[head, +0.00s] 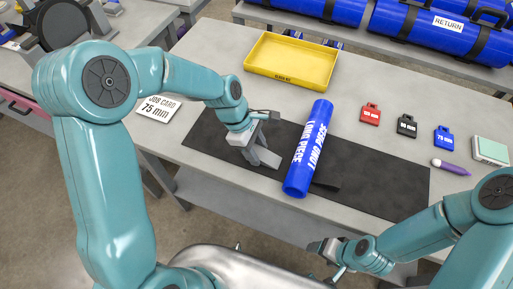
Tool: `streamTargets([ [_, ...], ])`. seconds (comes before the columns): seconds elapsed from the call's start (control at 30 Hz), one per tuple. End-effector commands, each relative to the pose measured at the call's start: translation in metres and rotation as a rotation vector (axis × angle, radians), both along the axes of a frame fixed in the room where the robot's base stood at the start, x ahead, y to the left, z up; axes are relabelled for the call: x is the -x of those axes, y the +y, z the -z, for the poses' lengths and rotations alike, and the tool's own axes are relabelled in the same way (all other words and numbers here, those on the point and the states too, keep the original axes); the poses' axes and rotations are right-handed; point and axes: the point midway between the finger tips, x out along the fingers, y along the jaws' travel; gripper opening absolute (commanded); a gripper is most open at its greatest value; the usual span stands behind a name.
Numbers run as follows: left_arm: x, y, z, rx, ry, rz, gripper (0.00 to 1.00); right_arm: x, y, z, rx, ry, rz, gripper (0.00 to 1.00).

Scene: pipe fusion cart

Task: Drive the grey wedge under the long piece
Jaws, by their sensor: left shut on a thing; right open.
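The long piece (308,150) is a blue pipe with white lettering. It lies on the dark mat, running from the upper right to the lower left. My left gripper (257,143) is low over the mat, just left of the long piece. It is shut on the grey wedge (267,158), which is largely hidden by the fingers and points toward the pipe's near part. I cannot tell whether the wedge touches the pipe. My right gripper (325,248) is open and empty in front of the table's near edge, below the pipe.
A dark flat piece (327,186) shows at the pipe's right side. A yellow tray (292,61) stands behind. Red (370,114), black (407,125) and blue (444,137) tags and a purple marker (452,167) lie to the right. A job card (160,107) lies left. The mat's right part (385,186) is clear.

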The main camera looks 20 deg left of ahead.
Motion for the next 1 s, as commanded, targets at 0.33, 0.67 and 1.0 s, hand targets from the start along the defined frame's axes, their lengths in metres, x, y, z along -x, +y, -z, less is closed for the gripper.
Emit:
streamTargets([
  [0.33,0.0,0.0,0.0033,0.0,0.0,0.0,0.04,-0.0001,0.0,0.0018,0.0,0.0,0.0,0.71],
  [0.67,0.0,-0.0031,0.0035,0.0,0.0,0.001,0.04,0.0,0.0,0.0015,0.0,0.0,0.0,0.71],
  [1.0,0.0,-0.0099,0.0035,0.0,-0.001,0.0,0.04,0.0,0.0,0.0009,0.0,0.0,0.0,0.71],
])
